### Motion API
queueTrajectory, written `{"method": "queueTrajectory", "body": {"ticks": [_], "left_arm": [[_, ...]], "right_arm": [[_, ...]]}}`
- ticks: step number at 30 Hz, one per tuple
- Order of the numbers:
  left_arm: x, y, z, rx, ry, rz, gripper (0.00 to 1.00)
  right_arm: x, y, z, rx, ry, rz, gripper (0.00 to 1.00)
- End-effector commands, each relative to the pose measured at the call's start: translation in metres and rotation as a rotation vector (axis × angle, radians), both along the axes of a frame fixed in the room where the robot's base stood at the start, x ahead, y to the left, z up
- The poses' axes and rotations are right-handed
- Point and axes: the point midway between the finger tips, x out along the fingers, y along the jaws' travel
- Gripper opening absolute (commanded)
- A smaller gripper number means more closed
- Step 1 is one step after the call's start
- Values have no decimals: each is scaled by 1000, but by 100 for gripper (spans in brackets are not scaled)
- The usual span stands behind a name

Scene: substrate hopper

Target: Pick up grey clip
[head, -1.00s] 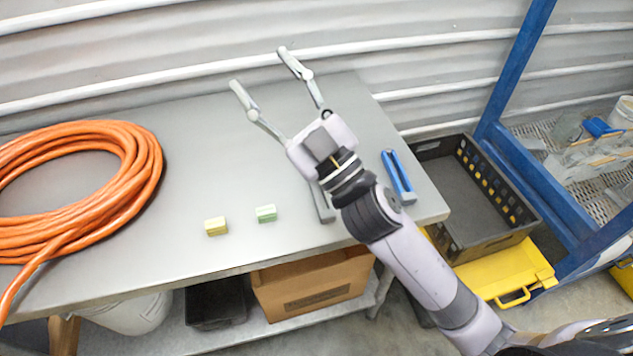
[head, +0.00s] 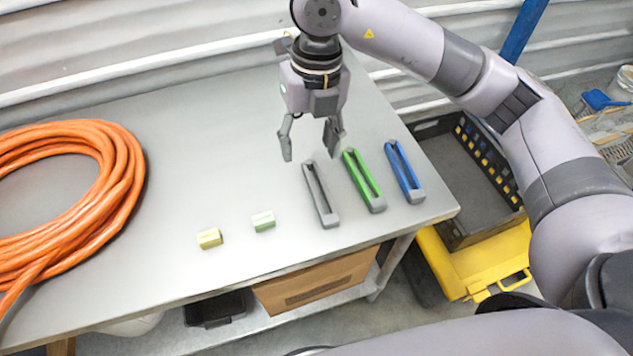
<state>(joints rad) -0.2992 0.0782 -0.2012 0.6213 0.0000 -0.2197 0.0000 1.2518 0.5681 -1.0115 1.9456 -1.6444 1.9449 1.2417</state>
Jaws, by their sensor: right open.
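The grey clip (head: 321,197) is a long narrow piece lying on the grey table, leftmost of three similar clips. A green clip (head: 363,180) lies just right of it, and a blue clip (head: 404,172) lies further right. My right gripper (head: 310,151) points down above the table, close to the far end of the grey clip. Its two fingers are apart with nothing between them. It appears apart from the clip, though its exact height is hard to tell. My left gripper is out of view.
A yellow block (head: 209,238) and a pale green block (head: 263,221) sit left of the clips. A coiled orange hose (head: 128,190) covers the table's left side. The corrugated wall (head: 180,50) is behind. A black crate (head: 462,190) stands right of the table (head: 210,130).

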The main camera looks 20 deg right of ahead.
Motion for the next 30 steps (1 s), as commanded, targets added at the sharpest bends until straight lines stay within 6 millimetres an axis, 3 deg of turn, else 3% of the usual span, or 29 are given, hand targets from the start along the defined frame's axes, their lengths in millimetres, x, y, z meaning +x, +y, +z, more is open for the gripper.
{"method": "queueTrajectory", "body": {"ticks": [5,21,30], "left_arm": [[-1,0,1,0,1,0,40],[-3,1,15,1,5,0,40],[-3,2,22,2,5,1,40]], "right_arm": [[7,-20,-1,-88,-24,-44,51],[6,-21,-93,-87,-19,-42,51],[7,-21,-119,-85,-22,-43,51]]}}
